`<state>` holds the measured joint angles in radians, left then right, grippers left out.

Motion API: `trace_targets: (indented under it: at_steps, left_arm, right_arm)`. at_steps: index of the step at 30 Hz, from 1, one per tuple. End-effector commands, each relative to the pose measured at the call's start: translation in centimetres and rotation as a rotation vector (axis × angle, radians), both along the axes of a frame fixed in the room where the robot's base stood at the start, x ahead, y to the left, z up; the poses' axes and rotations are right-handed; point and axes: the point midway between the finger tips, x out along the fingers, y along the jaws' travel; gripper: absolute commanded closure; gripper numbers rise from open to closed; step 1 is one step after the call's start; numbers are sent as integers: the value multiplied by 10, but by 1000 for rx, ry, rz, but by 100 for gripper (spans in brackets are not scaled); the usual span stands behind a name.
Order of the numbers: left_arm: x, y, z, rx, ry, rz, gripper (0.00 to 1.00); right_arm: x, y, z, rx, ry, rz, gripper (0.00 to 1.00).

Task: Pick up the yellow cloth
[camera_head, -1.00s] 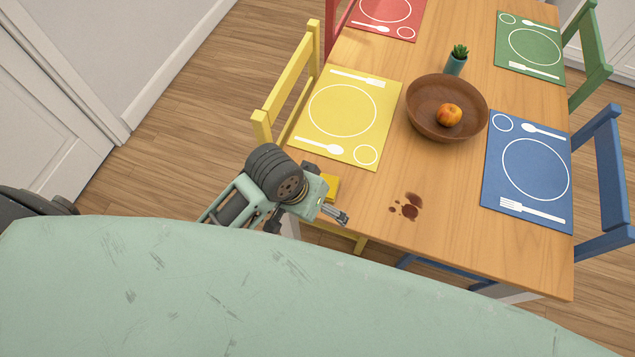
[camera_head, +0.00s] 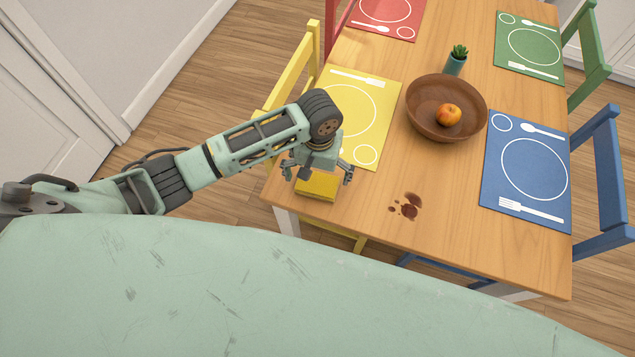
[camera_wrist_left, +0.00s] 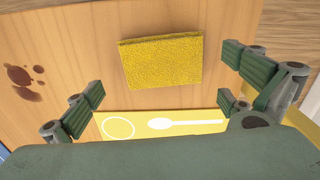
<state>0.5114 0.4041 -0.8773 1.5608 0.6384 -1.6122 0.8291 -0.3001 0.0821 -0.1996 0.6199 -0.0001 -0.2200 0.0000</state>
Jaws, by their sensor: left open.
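The yellow cloth (camera_head: 316,187) lies folded flat on the table, near its front left corner. In the left wrist view the cloth (camera_wrist_left: 162,61) lies between the lines of the two fingers, a little beyond the tips. My left gripper (camera_head: 318,175) is open and empty, above the table beside the cloth, partly covering it in the head view. In the left wrist view its fingers (camera_wrist_left: 165,92) are spread wide and do not touch the cloth. My right gripper is not in view.
A dark brown stain (camera_head: 408,207) is on the wooden table (camera_head: 450,240). The yellow placemat (camera_head: 380,95) lies just behind the gripper. A brown bowl (camera_head: 425,125) with a fruit (camera_head: 449,115), a potted plant (camera_head: 456,62) and a blue placemat (camera_head: 520,185) are farther right.

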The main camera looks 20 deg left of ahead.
Motion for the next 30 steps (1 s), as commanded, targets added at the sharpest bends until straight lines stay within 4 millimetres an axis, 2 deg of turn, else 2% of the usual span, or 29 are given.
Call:
trace_targets:
  at_steps: [3, 7, 16, 28, 30]
  left_arm:
    - [-2, 4, -17, 3, 4, 0, 0]
    - [-2, 3, -35, 1, 2, -1, 0]
    - [-2, 3, -41, 0, 0, -2, 0]
    - [-2, 3, -41, 0, 0, -2, 34]
    - [-1, 3, -41, 0, -1, -2, 37]
  right_arm:
    - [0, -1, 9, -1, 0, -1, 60]
    - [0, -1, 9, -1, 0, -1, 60]
    - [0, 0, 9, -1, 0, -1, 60]
    - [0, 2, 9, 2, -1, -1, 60]
    - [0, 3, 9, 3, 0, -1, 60]
